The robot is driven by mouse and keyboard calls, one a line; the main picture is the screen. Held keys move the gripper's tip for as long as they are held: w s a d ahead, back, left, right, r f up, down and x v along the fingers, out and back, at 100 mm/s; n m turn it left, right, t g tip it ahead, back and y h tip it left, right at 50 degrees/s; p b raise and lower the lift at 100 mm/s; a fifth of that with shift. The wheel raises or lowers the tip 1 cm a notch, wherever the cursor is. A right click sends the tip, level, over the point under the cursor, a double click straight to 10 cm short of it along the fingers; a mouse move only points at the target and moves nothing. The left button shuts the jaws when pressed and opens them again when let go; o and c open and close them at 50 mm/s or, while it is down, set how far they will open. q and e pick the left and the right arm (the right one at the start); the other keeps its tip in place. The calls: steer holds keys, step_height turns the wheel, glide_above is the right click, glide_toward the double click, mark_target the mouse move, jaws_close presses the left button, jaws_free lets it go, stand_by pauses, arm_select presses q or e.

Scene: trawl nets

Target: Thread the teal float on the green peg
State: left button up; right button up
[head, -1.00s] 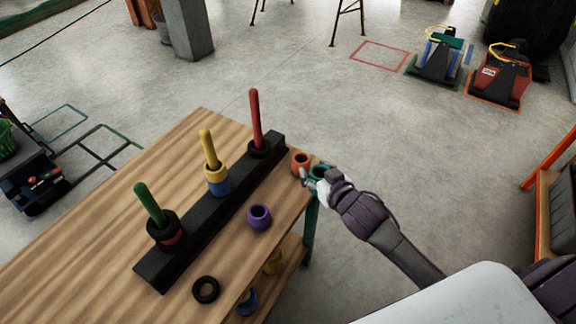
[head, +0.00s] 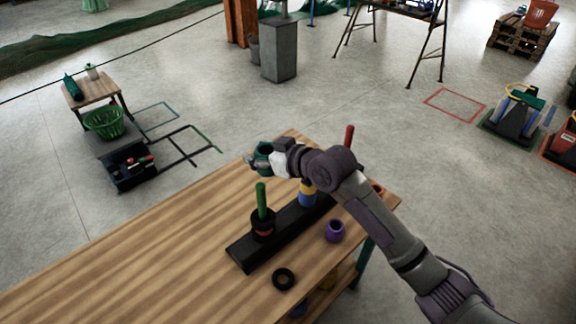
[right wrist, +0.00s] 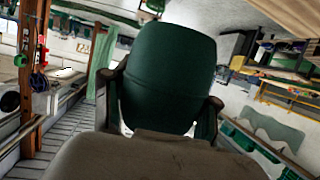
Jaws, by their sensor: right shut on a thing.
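The teal float (head: 264,152) is held in my right gripper (head: 259,162), above the table's far side. In the right wrist view the float (right wrist: 168,75) fills the middle, with a finger on each side. The green peg (head: 262,199) stands upright at the near left end of the black base bar (head: 290,233). Dark rings with an orange-red one (head: 263,233) sit around its foot. The gripper and float appear beyond the peg's tip in the picture, apart from it. My left gripper is not in view.
The red peg (head: 349,134) and a blue float (head: 308,199) show around my right arm, which hides the yellow peg. A purple float (head: 335,231) and a loose black ring (head: 284,279) lie on the wooden table (head: 150,245). The table's left part is clear.

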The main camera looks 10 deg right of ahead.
steer(key=shift+s+a+r+n+g+b, duration=0.1)
steer(key=shift+a+r+n+g+b, duration=0.1)
steer(key=shift+a, duration=0.35)
steer(key=shift+s+a+r+n+g+b, duration=0.1)
steer(key=shift+a+r+n, duration=0.1)
steer(key=shift+a, duration=0.35)
step_height(320, 180, down, 10)
steer(key=b, duration=0.7)
steer(key=shift+r, duration=0.2)
steer(key=o, duration=1.3)
steer(key=shift+c, duration=0.2)
steer(key=v, duration=1.2)
steer(key=shift+f, duration=0.2)
